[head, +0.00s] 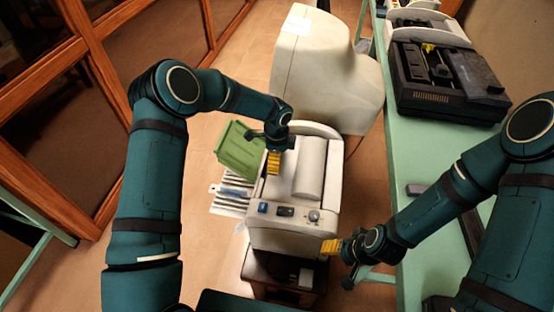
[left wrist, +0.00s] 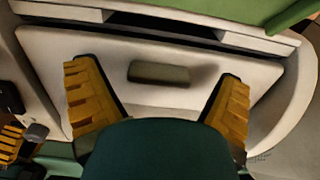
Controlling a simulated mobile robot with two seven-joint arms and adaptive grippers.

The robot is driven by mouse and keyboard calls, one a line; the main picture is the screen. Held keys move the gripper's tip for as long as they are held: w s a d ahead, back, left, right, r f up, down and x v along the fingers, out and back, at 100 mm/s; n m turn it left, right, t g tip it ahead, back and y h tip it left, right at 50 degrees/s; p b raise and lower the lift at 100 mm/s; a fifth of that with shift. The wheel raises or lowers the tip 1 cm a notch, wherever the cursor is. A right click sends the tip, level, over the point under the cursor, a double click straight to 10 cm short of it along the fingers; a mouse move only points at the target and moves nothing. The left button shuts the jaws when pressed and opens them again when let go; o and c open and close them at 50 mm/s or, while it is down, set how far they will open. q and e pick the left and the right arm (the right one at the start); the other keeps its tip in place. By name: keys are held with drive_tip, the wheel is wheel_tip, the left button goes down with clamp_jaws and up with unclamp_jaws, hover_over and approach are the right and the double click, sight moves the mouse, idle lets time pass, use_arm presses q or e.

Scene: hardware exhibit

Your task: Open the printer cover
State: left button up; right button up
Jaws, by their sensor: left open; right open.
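The off-white printer (head: 325,205) stands on a low dark stand, with several controls along its front edge. In the left wrist view a pale panel, seemingly the printer cover (left wrist: 120,95), has a small grey-brown handle or recess (left wrist: 158,74). My left gripper (head: 273,163) is above the left part of the printer, open, pointing down. In the left wrist view its yellow fingers (left wrist: 152,88) stand either side of the handle, with nothing between them; contact cannot be told. My right gripper (head: 332,247) is open beside the printer's front right corner. The cover looks closed.
A green tray (head: 240,148) and a striped stack (head: 229,195) are at the printer's left. A large beige machine (head: 322,75) stands behind. A green table (head: 405,165) with a black device (head: 447,85) runs along the right. Wood-framed glass panels line the left.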

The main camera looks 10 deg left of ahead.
use_arm(q)
drive_tip(key=shift+f, duration=0.3)
drive_tip(key=c, duration=1.3)
drive_tip(key=shift+c, duration=0.3)
drive_tip(key=shift+r, duration=0.25)
